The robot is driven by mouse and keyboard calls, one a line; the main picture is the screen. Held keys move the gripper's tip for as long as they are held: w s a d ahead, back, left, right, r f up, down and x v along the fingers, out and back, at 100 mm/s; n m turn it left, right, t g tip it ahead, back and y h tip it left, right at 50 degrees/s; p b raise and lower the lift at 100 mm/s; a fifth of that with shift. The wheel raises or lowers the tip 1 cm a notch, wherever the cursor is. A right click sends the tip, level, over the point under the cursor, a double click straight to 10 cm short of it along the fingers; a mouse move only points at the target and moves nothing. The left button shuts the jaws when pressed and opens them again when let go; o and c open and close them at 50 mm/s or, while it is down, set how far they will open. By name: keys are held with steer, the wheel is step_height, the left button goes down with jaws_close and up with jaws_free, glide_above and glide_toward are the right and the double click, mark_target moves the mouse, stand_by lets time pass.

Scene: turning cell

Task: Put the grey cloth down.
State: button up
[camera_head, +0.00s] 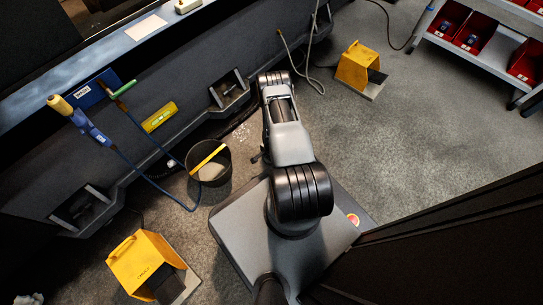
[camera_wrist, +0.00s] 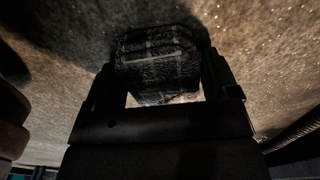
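In the wrist view, my gripper (camera_wrist: 159,58) has a finger on each side of a dark grey, folded cloth (camera_wrist: 155,76) with paler lines across it. The cloth fills most of the space between the fingers and appears to be gripped by both. A speckled grey-brown floor (camera_wrist: 265,60) lies beyond it, with a dark shadow around the cloth. The height of the cloth above the floor is hard to tell. In the head view my arm hides the gripper and the cloth.
In the head view, a black bucket (camera_head: 215,174) stands left of my arm, beside the dark machine base. Yellow foot pedals stand at front left (camera_head: 140,262) and back right (camera_head: 356,65). A shelf cart (camera_head: 500,45) with red bins is at upper right. Open floor (camera_head: 410,135) lies right of my arm.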

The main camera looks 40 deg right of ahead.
steer(key=shift+o, duration=1.1)
steer(key=shift+r, duration=0.1)
steer(key=w+a+r+n+p, duration=0.2)
steer(key=w+r, duration=0.1)
steer(key=r, duration=1)
steer(key=w+a+r+n+t+p, duration=0.1)
steer(key=w+a+r+n+p, duration=0.15)
steer(key=r, duration=1.05)
steer(key=w+a+r+n+p, duration=0.1)
steer(key=w+a+r+n, duration=0.15)
steer(key=r, duration=1.15)
steer(key=s+a+r+n, duration=0.4)
steer(key=s+r, duration=0.3)
steer(key=r, duration=0.3)
steer(key=s+a+r+n+t, duration=0.1)
steer(key=s+a+r+n, duration=0.4)
steer(key=r, duration=0.6)
steer(key=shift+s+a+t, duration=0.3)
steer(key=shift+s+a, duration=0.25)
steer(key=shift+s, duration=0.7)
